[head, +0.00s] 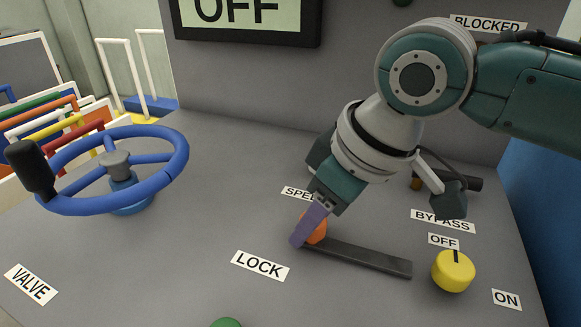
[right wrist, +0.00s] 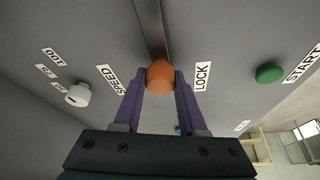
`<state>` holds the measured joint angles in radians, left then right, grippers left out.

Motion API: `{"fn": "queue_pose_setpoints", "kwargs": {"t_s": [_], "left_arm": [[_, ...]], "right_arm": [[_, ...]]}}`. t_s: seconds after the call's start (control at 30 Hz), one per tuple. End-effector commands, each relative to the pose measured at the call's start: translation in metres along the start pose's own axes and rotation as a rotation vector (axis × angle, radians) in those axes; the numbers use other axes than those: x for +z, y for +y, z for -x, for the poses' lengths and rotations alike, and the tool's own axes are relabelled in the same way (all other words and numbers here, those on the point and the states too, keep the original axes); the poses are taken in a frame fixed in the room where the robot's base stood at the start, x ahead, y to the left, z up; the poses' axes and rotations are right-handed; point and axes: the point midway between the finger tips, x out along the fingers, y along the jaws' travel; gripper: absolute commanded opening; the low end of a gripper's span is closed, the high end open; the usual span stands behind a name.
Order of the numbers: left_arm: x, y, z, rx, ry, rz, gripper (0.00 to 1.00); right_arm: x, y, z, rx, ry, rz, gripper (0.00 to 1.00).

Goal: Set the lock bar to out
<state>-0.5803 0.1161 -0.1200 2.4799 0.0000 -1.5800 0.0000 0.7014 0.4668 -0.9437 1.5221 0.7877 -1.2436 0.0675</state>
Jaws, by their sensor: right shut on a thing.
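The lock bar is a dark flat rail (head: 362,258) on the grey panel with an orange knob (head: 316,232) at its left end, behind the LOCK label (head: 260,265). My right gripper (head: 308,230) is at the knob, its purple fingers pointing down. In the right wrist view the orange knob (right wrist: 160,76) sits between the two purple fingertips (right wrist: 160,84), and the gripper is shut on it. The dark rail (right wrist: 152,28) runs away from the knob there. One finger partly hides the knob in the head view. My left gripper is not in view.
A blue handwheel (head: 120,160) with a black grip stands at the left. A yellow dial (head: 453,270) is right of the rail, between OFF and ON labels. A green button (head: 226,322) is at the front edge. A display (head: 250,18) reads OFF.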

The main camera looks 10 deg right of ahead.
Motion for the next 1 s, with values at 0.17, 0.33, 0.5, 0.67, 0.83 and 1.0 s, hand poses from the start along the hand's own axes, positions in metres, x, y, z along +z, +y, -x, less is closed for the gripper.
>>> {"fn": "queue_pose_setpoints", "kwargs": {"t_s": [0.17, 0.33, 0.5, 0.67, 0.83, 1.0], "left_arm": [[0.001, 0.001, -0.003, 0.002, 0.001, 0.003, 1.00], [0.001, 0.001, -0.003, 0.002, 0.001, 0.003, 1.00], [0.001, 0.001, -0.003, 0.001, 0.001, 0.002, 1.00], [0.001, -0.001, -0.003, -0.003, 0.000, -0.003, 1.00], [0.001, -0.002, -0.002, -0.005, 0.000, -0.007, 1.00], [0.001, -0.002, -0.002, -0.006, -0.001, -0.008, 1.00]], "right_arm": [[-0.017, -0.005, -0.008, 0.001, -0.002, 0.000, 0.00], [-0.018, -0.006, -0.008, 0.002, -0.002, 0.002, 0.00], [-0.018, -0.006, -0.009, 0.002, -0.001, 0.002, 0.46], [-0.018, -0.006, -0.008, 0.002, -0.002, 0.002, 0.64], [-0.018, -0.006, -0.008, 0.001, -0.002, 0.001, 0.71], [-0.018, -0.005, -0.006, 0.002, -0.002, 0.001, 0.71]]}}
